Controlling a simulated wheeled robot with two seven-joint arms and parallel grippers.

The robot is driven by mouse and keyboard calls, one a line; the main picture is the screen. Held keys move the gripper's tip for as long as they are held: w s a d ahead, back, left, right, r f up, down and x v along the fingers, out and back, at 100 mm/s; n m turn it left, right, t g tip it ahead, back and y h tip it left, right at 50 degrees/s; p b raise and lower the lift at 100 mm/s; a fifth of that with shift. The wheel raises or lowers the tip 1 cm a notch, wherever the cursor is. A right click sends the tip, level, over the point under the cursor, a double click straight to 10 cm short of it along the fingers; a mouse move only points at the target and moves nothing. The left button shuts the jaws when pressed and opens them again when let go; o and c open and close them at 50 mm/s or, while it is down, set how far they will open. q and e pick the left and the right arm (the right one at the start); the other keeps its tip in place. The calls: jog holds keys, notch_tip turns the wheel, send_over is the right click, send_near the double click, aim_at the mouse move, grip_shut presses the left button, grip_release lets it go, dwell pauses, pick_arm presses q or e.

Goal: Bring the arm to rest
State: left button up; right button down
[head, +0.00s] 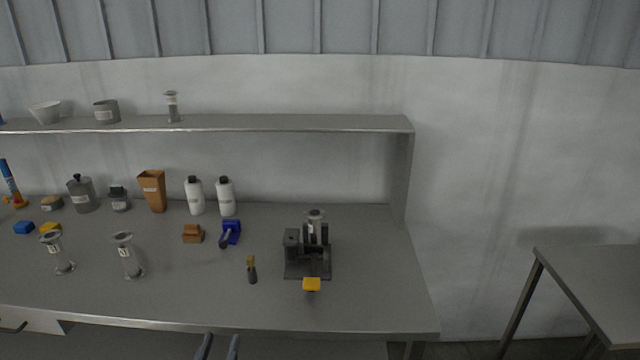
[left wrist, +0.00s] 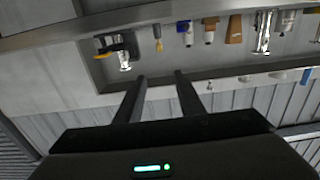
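My left gripper (head: 219,346) shows at the bottom edge of the head view, in front of the bench's front edge. Only the ends of its two dark fingers show there, apart from each other. In the left wrist view the left gripper (left wrist: 158,82) has its two fingers spread with nothing between them. It is clear of the bench and touches nothing that I can see. The rest of the left arm is hidden below the head view. My right gripper is in neither view.
The grey bench (head: 370,300) holds a dark device (head: 307,262) with a yellow knob, a brush (head: 251,270), a blue tool (head: 230,232), white bottles and several glass cylinders. A shelf (head: 300,123) runs above. A second table (head: 600,280) stands at right. Bare wall lies between.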

pick_arm(q)
notch_tip(320, 180, down, 25)
jog(key=s+d+m+g, duration=0.1)
jog(key=s+d+g, duration=0.15)
jog(key=g, duration=0.25)
jog(key=s+a+f+g, duration=0.1)
jog(key=s+f+g, duration=0.1)
jog(key=s+f, duration=0.5)
jog(key=s+a+f+g, duration=0.1)
jog(key=s+f+g, duration=0.15)
jog(key=f, duration=0.95)
jog(key=s+a+f+g, duration=0.2)
jog(key=s+f, duration=0.5)
jog(key=s, duration=0.5)
jog(key=s+a+f+g, duration=0.2)
jog(key=s+f, duration=0.5)
jog(key=s, duration=0.5)
jog(key=s+a+f+m+g, duration=0.1)
jog(key=s+a+f+g, duration=0.1)
jog(key=s+f, duration=0.5)
jog(key=s+g, duration=0.1)
jog(key=s, duration=0.4)
jog(key=shift+s+a+y, duration=0.15)
jog(key=shift+s+y, duration=0.05)
jog(key=shift+y, duration=0.1)
jog(key=shift+g, duration=0.25)
